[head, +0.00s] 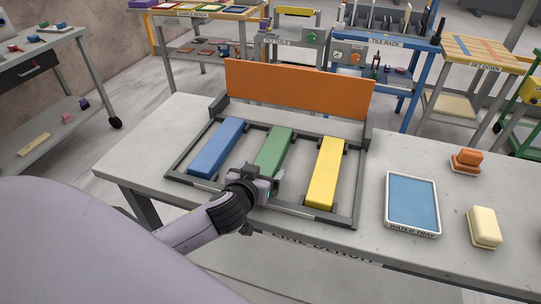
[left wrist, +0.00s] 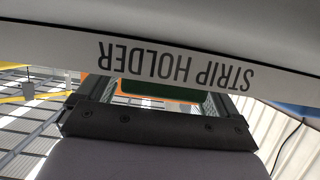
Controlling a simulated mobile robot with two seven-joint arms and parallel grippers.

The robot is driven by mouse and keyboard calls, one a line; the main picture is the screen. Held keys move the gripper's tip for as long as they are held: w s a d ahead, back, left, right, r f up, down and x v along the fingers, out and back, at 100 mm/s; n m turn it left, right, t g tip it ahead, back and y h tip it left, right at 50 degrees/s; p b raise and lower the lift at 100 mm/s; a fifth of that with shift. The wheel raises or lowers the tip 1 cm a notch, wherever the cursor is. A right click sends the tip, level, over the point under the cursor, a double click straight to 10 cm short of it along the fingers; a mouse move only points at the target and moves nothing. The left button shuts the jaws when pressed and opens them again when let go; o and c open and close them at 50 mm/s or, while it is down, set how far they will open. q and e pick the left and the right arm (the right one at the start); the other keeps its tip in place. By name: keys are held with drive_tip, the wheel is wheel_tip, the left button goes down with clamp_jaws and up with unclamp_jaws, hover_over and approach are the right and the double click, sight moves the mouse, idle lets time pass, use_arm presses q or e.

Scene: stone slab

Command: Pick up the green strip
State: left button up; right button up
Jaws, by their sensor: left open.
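The green strip (head: 275,147) lies in the middle of a dark strip holder (head: 180,174), between a blue strip (head: 217,147) and a yellow strip (head: 325,173). My left gripper (head: 266,177) is at the near end of the green strip, hiding that end. It is open. In the left wrist view, a dark green end face (left wrist: 160,91) shows beyond the gripper's black palm, between the fingers. I cannot tell whether the fingers touch it. The upside-down STRIP HOLDER label (left wrist: 175,62) crosses that view. My right gripper is not in view.
An orange panel (head: 298,90) stands along the holder's back. To the right on the stone slab (head: 372,250) are a water tray (head: 412,203), a cream block (head: 484,227) and an orange block (head: 466,161). Tool stands and side tables are behind.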

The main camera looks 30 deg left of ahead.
use_arm(q)
drive_tip(key=shift+w, duration=0.1)
drive_tip(key=c, duration=1.4)
drive_tip(key=shift+o, duration=0.2)
drive_tip(key=shift+r, duration=0.1)
